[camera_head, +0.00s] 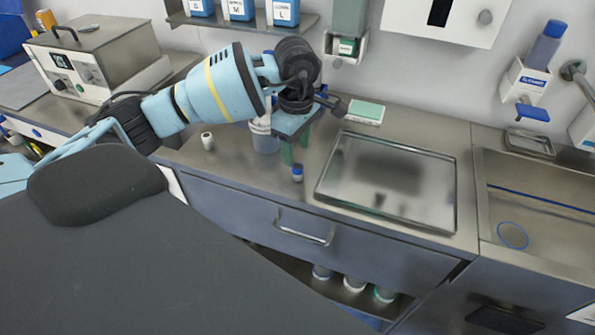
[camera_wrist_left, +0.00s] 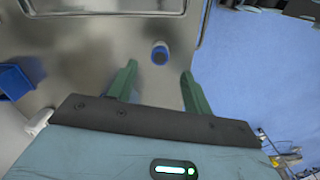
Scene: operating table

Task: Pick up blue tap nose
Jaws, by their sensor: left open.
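A small upright piece with a blue top (camera_head: 297,172), which I take to be the blue tap nose, stands on the metal counter near its front edge, left of the metal tray. In the left wrist view it shows as a blue and pale round piece (camera_wrist_left: 159,55) with a dark centre. My left gripper (camera_head: 296,155) hangs above the counter with its green fingers pointing down, close to the piece. In the left wrist view my left gripper (camera_wrist_left: 158,75) is open and empty, with the piece just beyond and between its fingertips. My right gripper is not in view.
The metal tray (camera_head: 390,180) lies right of the gripper. A white and grey container (camera_head: 264,136) stands close behind it. A small white piece (camera_head: 207,140) is on the counter to the left. A dark padded table (camera_head: 120,260) fills the front left. A sink (camera_head: 540,210) is far right.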

